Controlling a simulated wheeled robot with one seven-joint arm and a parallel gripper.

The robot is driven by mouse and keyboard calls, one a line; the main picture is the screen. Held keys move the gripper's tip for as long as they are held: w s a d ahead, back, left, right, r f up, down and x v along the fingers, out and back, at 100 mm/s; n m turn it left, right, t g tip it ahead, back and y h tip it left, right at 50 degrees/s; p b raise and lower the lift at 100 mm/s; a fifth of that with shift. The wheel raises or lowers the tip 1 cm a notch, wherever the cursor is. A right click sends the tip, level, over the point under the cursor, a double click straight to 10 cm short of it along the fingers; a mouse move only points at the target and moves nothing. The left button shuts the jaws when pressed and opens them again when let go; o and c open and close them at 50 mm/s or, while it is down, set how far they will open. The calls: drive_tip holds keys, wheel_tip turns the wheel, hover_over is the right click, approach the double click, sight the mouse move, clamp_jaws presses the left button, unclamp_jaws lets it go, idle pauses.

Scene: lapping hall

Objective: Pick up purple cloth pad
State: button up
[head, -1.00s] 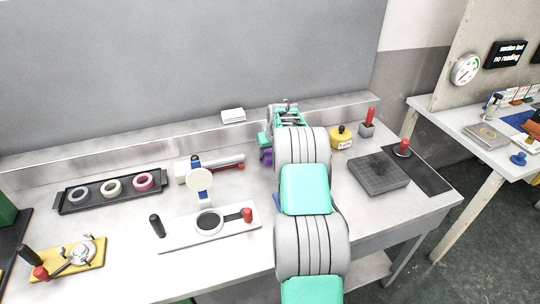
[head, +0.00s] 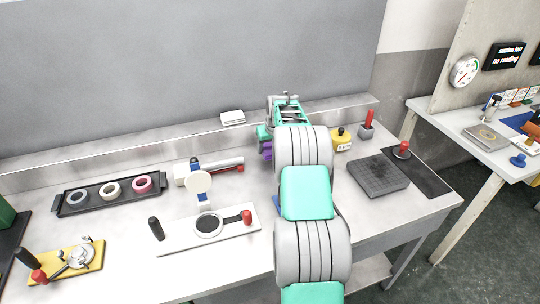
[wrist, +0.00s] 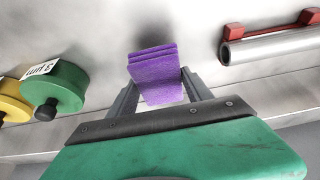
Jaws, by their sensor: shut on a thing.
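The purple cloth pad (wrist: 153,72) shows in the wrist view as a rough purple block with layered edges. It sits between the two fingers of my gripper (wrist: 159,86), which are shut on it. My arm hides most of the fingers and the rest of the pad there.
A green jar (wrist: 55,88) and a yellow jar (head: 341,141) stand beside my gripper. A metal cylinder with red supports (head: 223,164) lies to the left. A dark grid plate (head: 377,175) is at the right. A raised ledge (head: 120,152) runs along the back.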

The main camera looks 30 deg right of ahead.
sight(268, 150)
drive_tip(key=s+r, duration=0.1)
drive_tip(key=s+a+r, duration=0.1)
drive_tip(key=r, duration=0.1)
drive_tip(key=s+a+r+b, duration=0.1)
drive_tip(key=shift+s+a+r, duration=0.15)
drive_tip(key=shift+s+r, duration=0.1)
drive_tip(key=shift+r, duration=0.1)
drive_tip(key=s+a+r+b, duration=0.1)
drive_tip(key=s+a+r, duration=0.3)
drive_tip(key=s, duration=0.4)
drive_tip(key=shift+s+a+r+b, duration=0.15)
drive_tip(key=shift+a+r+b, duration=0.25)
drive_tip(key=shift+a, duration=0.35)
